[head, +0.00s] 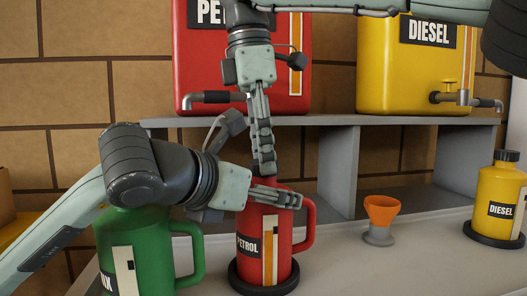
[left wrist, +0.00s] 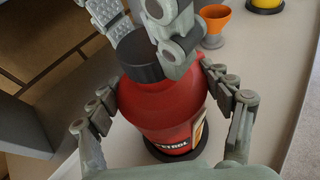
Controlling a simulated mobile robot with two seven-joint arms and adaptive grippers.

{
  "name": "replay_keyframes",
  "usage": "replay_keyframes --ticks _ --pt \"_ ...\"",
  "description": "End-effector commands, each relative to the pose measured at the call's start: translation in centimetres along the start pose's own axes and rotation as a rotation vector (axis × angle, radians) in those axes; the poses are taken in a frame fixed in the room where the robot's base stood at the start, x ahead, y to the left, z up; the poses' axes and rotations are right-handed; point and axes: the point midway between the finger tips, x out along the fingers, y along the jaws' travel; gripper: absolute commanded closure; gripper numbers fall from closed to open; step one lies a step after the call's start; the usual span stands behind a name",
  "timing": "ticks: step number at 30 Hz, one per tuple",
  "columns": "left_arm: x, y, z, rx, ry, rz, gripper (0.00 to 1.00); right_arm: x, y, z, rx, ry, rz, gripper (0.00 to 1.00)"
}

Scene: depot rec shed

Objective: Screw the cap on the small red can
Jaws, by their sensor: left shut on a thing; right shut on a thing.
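The small red can (head: 268,255), marked PETROL, stands upright on a round black base (head: 240,282) on the bench. My left gripper (head: 278,197) is shut around the can's upper body, with one finger on each side in the left wrist view. The black cap (left wrist: 138,58) shows at the top of the can (left wrist: 165,110) in that view. My right gripper (head: 264,165) comes from above, pointing down, and is shut on the cap. The fingers hide the cap in the head view and part of it in the wrist view. I cannot tell whether the thread is engaged.
A green can (head: 135,245) stands close on the left, partly behind my left arm. An orange funnel (head: 381,212) and a yellow DIESEL can (head: 496,200) are to the right. Large red (head: 205,65) and yellow (head: 385,80) tanks with taps stand on the shelf behind.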

Motion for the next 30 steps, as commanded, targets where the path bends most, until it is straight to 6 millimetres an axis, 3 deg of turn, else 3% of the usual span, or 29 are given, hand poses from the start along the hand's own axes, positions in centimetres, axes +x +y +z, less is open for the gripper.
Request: replay_keyframes --ticks 6,10,15,23,24,28,30 --pt "0.03 0.00 -0.05 0.000 0.002 0.000 1.00 -0.05 0.17 -0.02 0.573 0.003 -0.067 0.72" --pt "0.03 -0.01 -0.05 0.000 0.002 0.000 1.00 -0.05 0.10 -0.01 0.804 -0.002 -0.093 0.72" --pt "0.03 -0.01 -0.06 0.000 0.002 0.000 1.00 -0.04 0.14 0.02 0.895 0.004 -0.105 0.72" --pt "0.04 -0.02 -0.05 0.000 0.002 0.000 1.00 -0.04 0.15 0.01 0.895 0.005 -0.106 0.72" --pt "0.04 -0.02 -0.05 0.000 0.002 0.000 1.00 -0.04 0.16 0.01 0.895 0.005 -0.106 0.56" --pt "0.04 -0.03 -0.05 0.000 0.002 -0.001 1.00 -0.02 0.16 0.03 0.894 0.005 -0.106 0.40" --pt "0.03 -0.03 -0.05 0.000 0.002 -0.001 1.00 0.00 0.17 0.04 0.894 0.005 -0.106 0.40"
